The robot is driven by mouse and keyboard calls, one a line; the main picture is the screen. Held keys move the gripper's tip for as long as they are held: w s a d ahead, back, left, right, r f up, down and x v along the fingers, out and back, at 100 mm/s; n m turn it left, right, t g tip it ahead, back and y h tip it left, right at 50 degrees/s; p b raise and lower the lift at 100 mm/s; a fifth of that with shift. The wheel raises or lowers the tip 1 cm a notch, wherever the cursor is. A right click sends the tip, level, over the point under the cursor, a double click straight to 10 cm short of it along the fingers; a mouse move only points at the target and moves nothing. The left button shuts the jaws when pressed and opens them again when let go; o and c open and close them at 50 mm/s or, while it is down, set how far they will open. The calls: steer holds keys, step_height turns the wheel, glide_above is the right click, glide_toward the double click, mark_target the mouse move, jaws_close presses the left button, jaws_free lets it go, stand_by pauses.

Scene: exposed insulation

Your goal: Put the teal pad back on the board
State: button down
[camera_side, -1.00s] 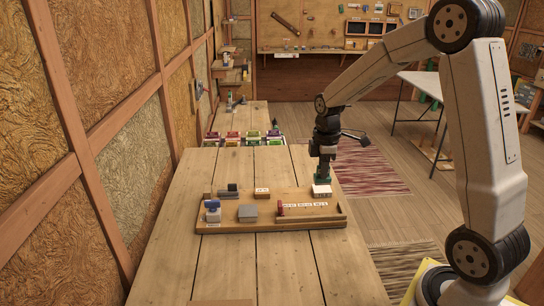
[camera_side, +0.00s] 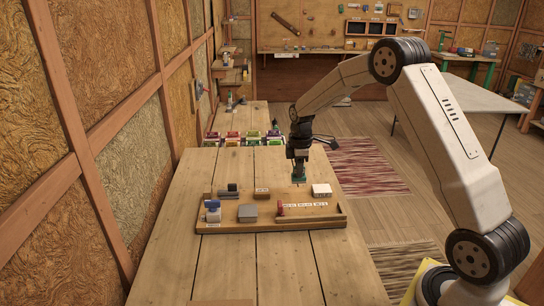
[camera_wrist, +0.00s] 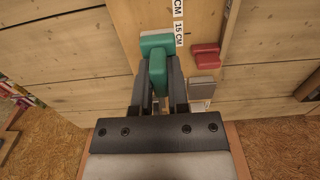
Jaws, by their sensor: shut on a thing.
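The teal pad (camera_side: 299,179) is in my gripper (camera_side: 299,168), which points down above the back edge of the wooden board (camera_side: 235,228). In the wrist view the pad (camera_wrist: 156,45) has a narrow teal grip between the two fingers (camera_wrist: 157,85) and a wider part ahead of them, with a pale edge. The pad appears held above the board; the exact gap cannot be told. The white block (camera_side: 321,190) sits on the board to the right of the pad.
The board carries a blue-topped stamp (camera_side: 213,211), a grey block (camera_side: 247,213), a red piece (camera_side: 280,209), a small brown block (camera_side: 261,192), a dark grey piece (camera_side: 228,191) and white labels. Several coloured pads (camera_side: 242,137) stand farther back. The front table is mostly clear.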

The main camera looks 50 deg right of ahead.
steer(key=shift+w+d+f, duration=0.25)
steer(key=shift+w+f, duration=0.45)
steer(key=shift+f, duration=0.15)
steer(key=shift+w+d+f, duration=0.2)
steer(key=shift+w+f, duration=0.5)
steer(key=shift+f, duration=0.15)
steer(key=shift+w+f, duration=0.25)
steer(key=shift+f, duration=1.6)
steer(key=shift+f, duration=0.2)
steer(key=c, duration=0.6)
jaws_free()
steer(key=shift+r, duration=0.1)
step_height(320, 180, up, 12)
steer(key=shift+r, duration=0.15)
